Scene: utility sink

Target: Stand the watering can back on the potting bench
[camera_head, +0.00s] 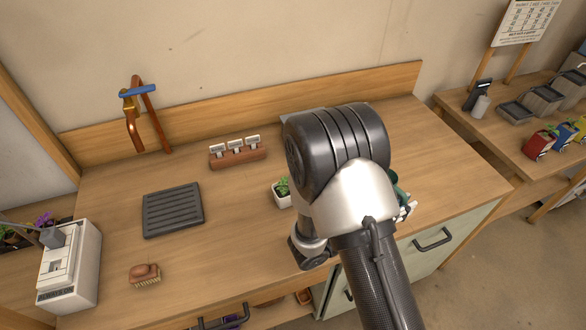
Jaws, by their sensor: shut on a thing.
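My arm fills the middle of the head view and covers much of the bench top behind it. My gripper's fingers are hidden behind my own arm links, so I cannot see what they touch. A dark green thing (398,192) peeks out at the right side of my arm, with small pale and dark parts just below it. It may be part of the watering can, but too little shows to be sure. The wooden potting bench (240,222) runs across the view.
On the bench are a black slatted tray (173,210), a brush (145,275), a wooden block with white tags (238,153) and a potted plant (282,193) close to my arm. A copper tap (133,115) stands at the back. The bench's far right corner is clear.

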